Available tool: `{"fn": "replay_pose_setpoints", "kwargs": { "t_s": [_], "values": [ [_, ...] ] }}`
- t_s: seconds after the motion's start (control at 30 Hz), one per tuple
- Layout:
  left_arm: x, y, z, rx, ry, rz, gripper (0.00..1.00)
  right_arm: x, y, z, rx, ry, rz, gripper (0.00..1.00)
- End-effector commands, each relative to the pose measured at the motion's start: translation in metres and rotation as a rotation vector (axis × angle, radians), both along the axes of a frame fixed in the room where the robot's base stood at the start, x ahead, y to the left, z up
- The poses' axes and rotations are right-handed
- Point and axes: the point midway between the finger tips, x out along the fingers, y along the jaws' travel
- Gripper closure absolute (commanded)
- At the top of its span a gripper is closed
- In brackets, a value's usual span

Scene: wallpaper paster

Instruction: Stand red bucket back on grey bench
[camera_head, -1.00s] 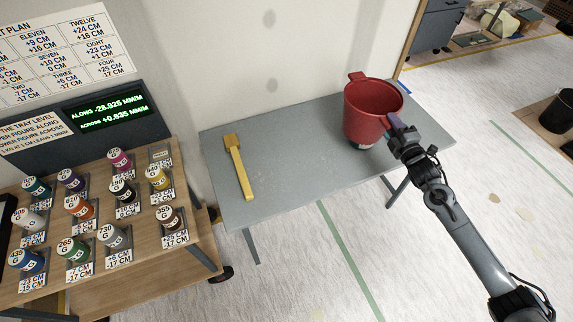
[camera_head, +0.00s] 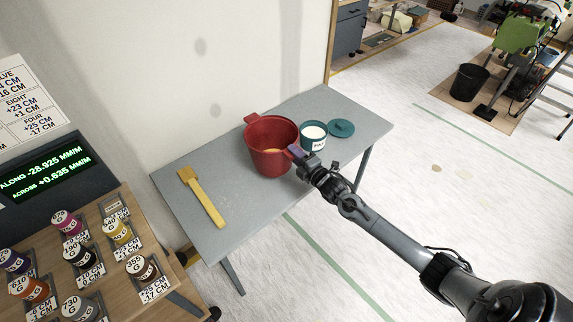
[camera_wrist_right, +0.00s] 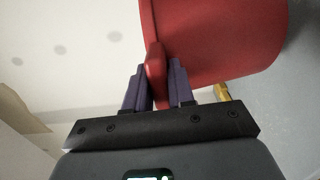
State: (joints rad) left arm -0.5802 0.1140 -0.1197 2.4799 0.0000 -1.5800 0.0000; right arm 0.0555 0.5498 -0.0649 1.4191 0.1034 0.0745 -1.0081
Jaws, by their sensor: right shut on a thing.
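The red bucket (camera_head: 268,160) is upright over the middle of the grey bench (camera_head: 340,105) in the head view. I cannot tell whether its base touches the bench top. Something pale orange shows inside it. My right gripper (camera_head: 298,153) is at the bucket's right side, with its purple fingers shut on a red handle tab. In the right wrist view the bucket (camera_wrist_right: 225,45) fills the upper right, and the tab (camera_wrist_right: 155,73) sits between the fingertips (camera_wrist_right: 158,85). My left gripper is not in view.
A yellow brush (camera_head: 205,200) lies left of the bucket. A teal-and-white tub (camera_head: 312,136) and a teal lid (camera_head: 341,128) are to its right on the bench. A wooden tray of labelled pots (camera_head: 120,231) stands at the left. The wall is close behind the bench.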

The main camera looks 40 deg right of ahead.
Motion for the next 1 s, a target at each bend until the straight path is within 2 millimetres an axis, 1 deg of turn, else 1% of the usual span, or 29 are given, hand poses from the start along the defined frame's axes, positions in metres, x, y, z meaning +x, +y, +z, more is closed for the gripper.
{"fn": "replay_pose_setpoints", "kwargs": {
  "t_s": [0.03, 0.2, 0.37, 0.63, 0.73, 1.0],
  "values": [
    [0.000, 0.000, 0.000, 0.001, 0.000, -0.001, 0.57, 0.007, 0.005, -0.002, 0.002, -0.005, -0.001, 1.00],
    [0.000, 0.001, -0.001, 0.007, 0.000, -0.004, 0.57, 0.017, 0.014, -0.012, 0.000, -0.003, -0.002, 1.00],
    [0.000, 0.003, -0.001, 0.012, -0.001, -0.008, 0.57, 0.020, 0.016, -0.018, 0.000, -0.002, -0.001, 1.00],
    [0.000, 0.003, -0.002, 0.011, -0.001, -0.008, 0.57, 0.019, 0.016, -0.049, 0.000, -0.001, -0.002, 1.00],
    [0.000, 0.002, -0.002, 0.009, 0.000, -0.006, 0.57, 0.019, 0.016, -0.054, 0.000, -0.003, -0.001, 1.00],
    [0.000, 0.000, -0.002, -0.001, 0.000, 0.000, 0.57, 0.019, 0.016, -0.054, -0.001, -0.003, 0.000, 1.00]
  ]
}}
